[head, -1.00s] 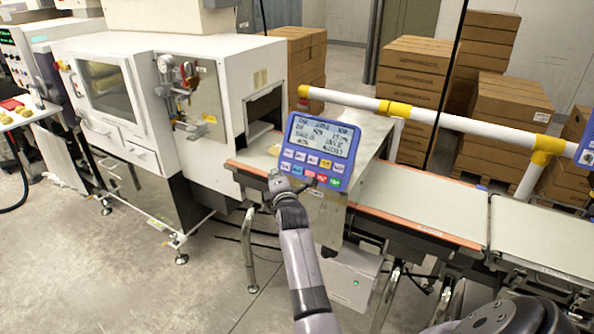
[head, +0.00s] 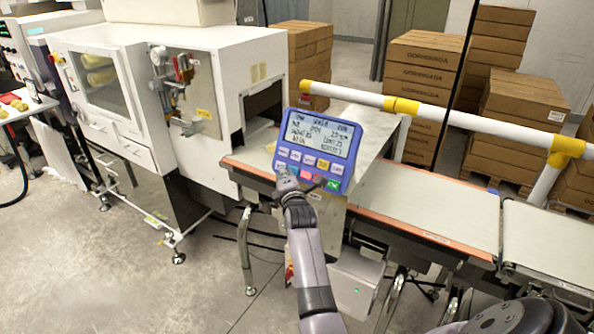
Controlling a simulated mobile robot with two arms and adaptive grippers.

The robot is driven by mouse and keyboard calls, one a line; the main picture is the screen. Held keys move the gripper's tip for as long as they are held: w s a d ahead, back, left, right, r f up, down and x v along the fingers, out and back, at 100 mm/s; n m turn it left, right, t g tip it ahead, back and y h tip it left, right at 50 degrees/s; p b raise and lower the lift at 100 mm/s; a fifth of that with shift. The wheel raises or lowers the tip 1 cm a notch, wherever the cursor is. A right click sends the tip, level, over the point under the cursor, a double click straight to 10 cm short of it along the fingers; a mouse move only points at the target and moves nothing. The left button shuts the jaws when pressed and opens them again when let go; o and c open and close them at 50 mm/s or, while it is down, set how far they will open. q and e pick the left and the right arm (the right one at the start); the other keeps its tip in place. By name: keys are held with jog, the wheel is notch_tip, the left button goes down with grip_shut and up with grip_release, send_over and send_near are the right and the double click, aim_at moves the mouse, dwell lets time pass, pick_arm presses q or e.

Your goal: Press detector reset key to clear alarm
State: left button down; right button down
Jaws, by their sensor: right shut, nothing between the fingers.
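The detector's control panel (head: 318,147) is a blue tilted box with a lit text screen (head: 318,133) and two rows of coloured keys below it. A green key (head: 333,185) sits at the lower right, with red and pink keys to its left. My right gripper (head: 284,174) is shut and empty at the panel's lower left corner, overlapping the lower-left keys. I cannot tell whether its tip touches a key. The key labels are too small to read, so I cannot tell which is the reset key. My left gripper is not in view.
A white machine (head: 180,90) with a window stands left of the panel. The conveyor belt (head: 430,205) runs right from beneath it. A white and yellow rail (head: 460,119) crosses behind, with stacked cartons (head: 420,80) beyond. Open floor (head: 110,270) lies at the lower left.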

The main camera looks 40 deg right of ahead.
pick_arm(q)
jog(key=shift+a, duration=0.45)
pick_arm(e)
jog(key=shift+a, duration=0.1)
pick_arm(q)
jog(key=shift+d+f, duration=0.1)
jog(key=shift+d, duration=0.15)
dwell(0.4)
pick_arm(e)
jog(key=shift+w+d+f, duration=0.15)
jog(key=shift+d, duration=0.25)
pick_arm(q)
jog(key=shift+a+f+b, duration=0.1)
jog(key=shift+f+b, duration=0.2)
jog(key=shift+b, duration=0.05)
pick_arm(e)
jog(key=shift+w+d+f, duration=0.1)
jog(key=shift+d+f, duration=0.05)
jog(key=shift+d, duration=0.15)
dwell(0.6)
dwell(0.3)
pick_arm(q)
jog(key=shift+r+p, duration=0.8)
pick_arm(e)
jog(key=shift+s+a+r, duration=0.3)
jog(key=shift+a+r, duration=0.05)
jog(key=shift+a, duration=0.35)
